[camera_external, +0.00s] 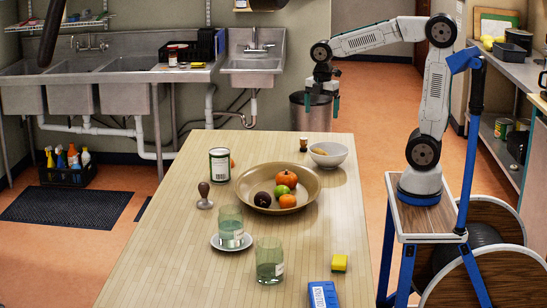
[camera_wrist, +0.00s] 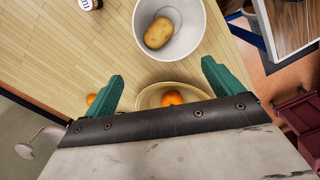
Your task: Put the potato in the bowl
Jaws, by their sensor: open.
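The potato (camera_wrist: 158,33) is brown and oval and lies inside a white bowl (camera_wrist: 190,30) in the wrist view. In the external view this white bowl (camera_external: 336,161) stands near the far right corner of the table, with the potato (camera_external: 320,151) partly showing. A wide tan bowl (camera_external: 246,203) stands mid-table and holds several fruits. My gripper (camera_external: 322,103) is open and empty, in the air above the far end of the table. Its green fingers (camera_wrist: 162,72) point down, apart from both bowls.
Around the tan bowl stand a can (camera_external: 220,166), a stamp-like object (camera_external: 205,197), a green glass on a saucer (camera_external: 230,228) and another glass (camera_external: 270,260). The table's left side is clear.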

